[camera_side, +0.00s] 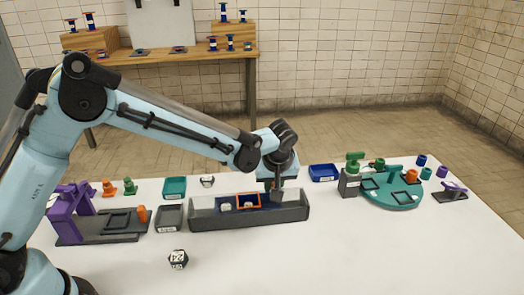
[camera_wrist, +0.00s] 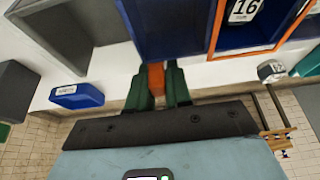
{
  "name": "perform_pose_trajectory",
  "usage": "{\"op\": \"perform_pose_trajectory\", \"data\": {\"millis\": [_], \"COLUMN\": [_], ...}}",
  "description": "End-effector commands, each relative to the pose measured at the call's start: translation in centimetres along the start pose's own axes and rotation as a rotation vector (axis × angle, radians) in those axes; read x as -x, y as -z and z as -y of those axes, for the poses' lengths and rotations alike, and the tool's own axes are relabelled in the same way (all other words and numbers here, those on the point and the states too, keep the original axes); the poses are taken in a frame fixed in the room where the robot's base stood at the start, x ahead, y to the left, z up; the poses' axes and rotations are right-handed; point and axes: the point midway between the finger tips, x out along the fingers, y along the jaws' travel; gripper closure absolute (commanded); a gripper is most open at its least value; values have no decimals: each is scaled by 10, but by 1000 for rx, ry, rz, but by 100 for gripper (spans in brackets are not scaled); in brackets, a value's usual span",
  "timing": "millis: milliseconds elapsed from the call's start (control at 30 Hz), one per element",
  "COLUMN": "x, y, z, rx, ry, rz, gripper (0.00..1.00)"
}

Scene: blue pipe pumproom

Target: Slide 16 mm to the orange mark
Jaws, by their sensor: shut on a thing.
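A long grey trough (camera_side: 205,218) stands mid-table in the side view. Dark blue pieces with white labels sit in it, and the orange mark (camera_side: 259,201) is a frame around part of them. In the wrist view the blue 16 piece (camera_wrist: 165,25) shows at the top, with a white "16" label (camera_wrist: 245,10) and the orange frame (camera_wrist: 248,51) around the label. My gripper (camera_side: 277,188) is over the right part of the trough. In the wrist view its green fingers (camera_wrist: 160,88) are shut on an orange tab (camera_wrist: 156,77) against the blue piece. The tab's join is hidden.
A grey bin (camera_side: 169,218), a teal bin (camera_side: 174,187) and a purple fixture (camera_side: 75,213) stand left. A blue bin (camera_side: 324,173) and a teal round plate (camera_side: 392,197) with coloured parts stand right. A labelled block (camera_side: 178,259) lies in front. The front right of the table is clear.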

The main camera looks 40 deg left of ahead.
Motion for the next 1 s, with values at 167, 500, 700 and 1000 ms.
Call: {"op": "perform_pose_trajectory", "data": {"millis": [167,500,700,1000], "x": [1,0,4,54], "y": [0,0,0,-1], "z": [-1,-1,-1,0], "rx": [-1,-1,-1,-3], "ry": [0,-1,-1,-2], "rz": [1,0,0,0], "gripper": [100,60,60,60]}}
